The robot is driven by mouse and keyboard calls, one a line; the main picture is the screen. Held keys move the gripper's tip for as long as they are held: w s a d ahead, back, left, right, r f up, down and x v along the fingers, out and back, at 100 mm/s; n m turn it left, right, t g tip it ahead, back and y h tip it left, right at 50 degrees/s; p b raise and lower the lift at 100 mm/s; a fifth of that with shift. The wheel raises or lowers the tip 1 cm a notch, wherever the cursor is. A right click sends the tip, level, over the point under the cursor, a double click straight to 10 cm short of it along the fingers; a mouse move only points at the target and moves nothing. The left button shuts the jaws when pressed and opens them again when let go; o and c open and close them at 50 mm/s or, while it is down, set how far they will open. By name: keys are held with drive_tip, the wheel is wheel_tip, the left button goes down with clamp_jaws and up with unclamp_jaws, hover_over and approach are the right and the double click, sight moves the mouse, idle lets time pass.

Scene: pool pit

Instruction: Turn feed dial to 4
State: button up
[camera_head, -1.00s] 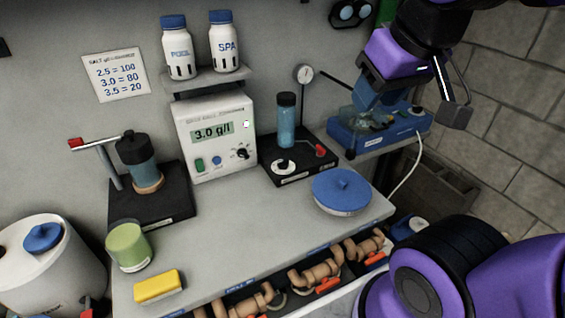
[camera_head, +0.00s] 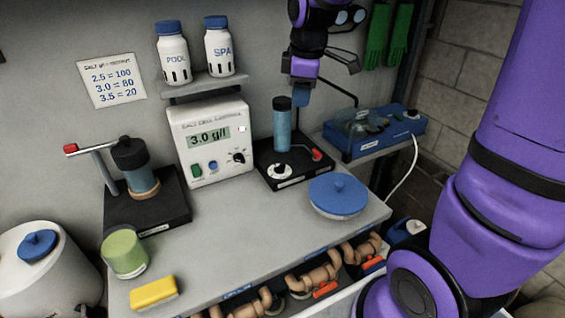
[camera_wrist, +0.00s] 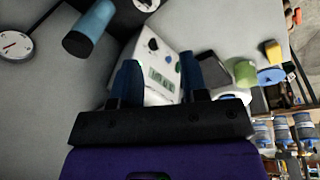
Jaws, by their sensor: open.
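I cannot read which dial is labelled feed. A white dial (camera_head: 280,171) with a dark centre sits on the black base of the blue-cylinder unit. The salt cell controller (camera_head: 211,168), a white box, has a black knob (camera_head: 238,158) and a display reading 3.0 g/l. My gripper (camera_head: 302,97) hangs above and behind the blue cylinder (camera_head: 283,128), touching no dial that I can see. In the wrist view its blue fingers (camera_wrist: 160,80) are parted and empty, with the controller display (camera_wrist: 161,80) beyond them. The white dial (camera_wrist: 146,4) is cut by the top edge there.
A blue case (camera_head: 375,135) stands right of the cylinder unit. A blue-lidded bowl (camera_head: 338,194) is at the bench's front right. A black-based press (camera_head: 147,205), green jar (camera_head: 124,252) and yellow sponge (camera_head: 153,292) are left. Bottles (camera_head: 219,50) stand on a shelf. Front-centre bench is clear.

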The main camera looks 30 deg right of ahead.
drive_tip(key=w+f+n+g, duration=0.1)
drive_tip(key=w+f+n, duration=0.3)
drive_tip(key=w+f, duration=0.25)
drive_tip(key=n+g, duration=0.1)
drive_tip(key=n, duration=0.3)
hover_over(283, 163)
wheel_tip(283, 163, down, 11)
drive_tip(key=shift+n, duration=0.3)
wheel_tip(283, 163, down, 11)
drive_tip(key=shift+a+f, duration=0.1)
drive_tip(key=shift+f, duration=0.1)
clamp_jaws()
